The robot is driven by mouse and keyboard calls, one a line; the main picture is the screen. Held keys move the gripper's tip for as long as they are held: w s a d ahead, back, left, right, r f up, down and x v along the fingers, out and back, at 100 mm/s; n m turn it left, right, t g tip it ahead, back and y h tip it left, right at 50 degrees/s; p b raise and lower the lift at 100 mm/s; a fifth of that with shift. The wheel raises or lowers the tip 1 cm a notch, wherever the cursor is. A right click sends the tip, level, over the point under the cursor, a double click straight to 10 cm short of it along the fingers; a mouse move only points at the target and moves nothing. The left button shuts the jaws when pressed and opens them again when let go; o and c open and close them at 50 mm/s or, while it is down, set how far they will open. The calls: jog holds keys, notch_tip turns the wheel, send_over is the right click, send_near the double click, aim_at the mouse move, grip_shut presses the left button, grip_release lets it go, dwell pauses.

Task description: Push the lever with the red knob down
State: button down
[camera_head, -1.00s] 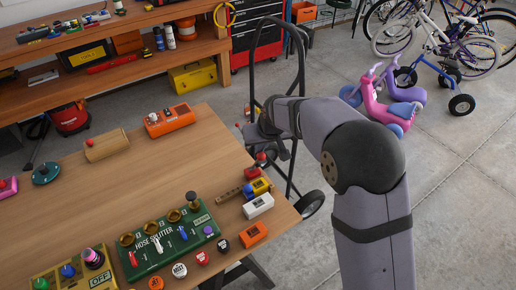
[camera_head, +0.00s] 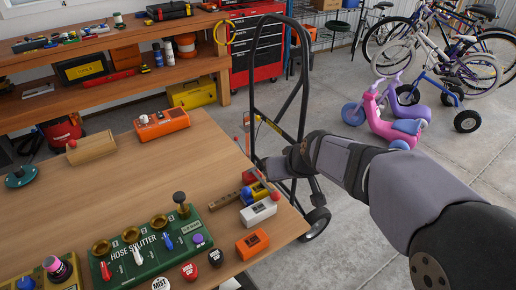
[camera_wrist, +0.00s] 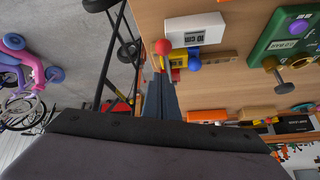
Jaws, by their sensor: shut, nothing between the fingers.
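The red knob (camera_head: 276,197) shows at the right edge of the wooden table, beside a small yellow block (camera_head: 259,190). A thin grey rod slants up and left from the knob toward my gripper. In the wrist view the red knob (camera_wrist: 162,46) sits above my fingertips, and the yellow and red block (camera_wrist: 180,60) is just right of the rod. My gripper (camera_wrist: 161,80) is shut and empty, with its tips close to the rod; I cannot tell whether they touch it. In the head view my gripper (camera_head: 262,164) is small and partly hidden by the wrist.
A blue knob (camera_head: 246,194), a white box (camera_head: 258,212) and an orange box (camera_head: 252,244) stand close by. The green hose splitter (camera_head: 155,250) is to their left. A black hand truck (camera_head: 293,110) stands beyond the table edge. The table middle is clear.

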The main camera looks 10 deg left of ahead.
jog(key=f+b, duration=0.1)
jog(key=b, duration=0.1)
jog(key=s+d+f+b, duration=0.1)
jog(key=f+b, duration=0.3)
jog(key=b, duration=0.1)
jog(key=shift+s+d, duration=0.15)
jog(key=shift+s, duration=0.1)
jog(key=b, duration=0.1)
jog(key=f+b, duration=0.1)
jog(key=b, duration=0.1)
jog(key=shift+s+d+f+t+y, duration=0.1)
jog(key=shift+s+d+t+y, duration=0.15)
jog(key=shift+s+t+y, duration=0.1)
jog(key=shift+f+b, duration=0.1)
jog(key=shift+b, duration=0.4)
jog(key=shift+s, duration=0.1)
notch_tip(320, 180, up, 6)
jog(key=w+r+p, duration=0.1)
jog(key=w+p, duration=0.2)
jog(key=p, duration=0.4)
send_near(279, 195)
jog(key=d, duration=0.3)
jog(key=shift+s+d+f+t+y+p, duration=0.15)
jog(key=shift+s+d+f+t+p, duration=0.1)
jog(key=shift+s+p, duration=0.2)
jog(key=shift+s+d+f+t+y+p, duration=0.1)
jog(key=shift+s+f+t+p, duration=0.1)
jog(key=shift+s+p, duration=0.3)
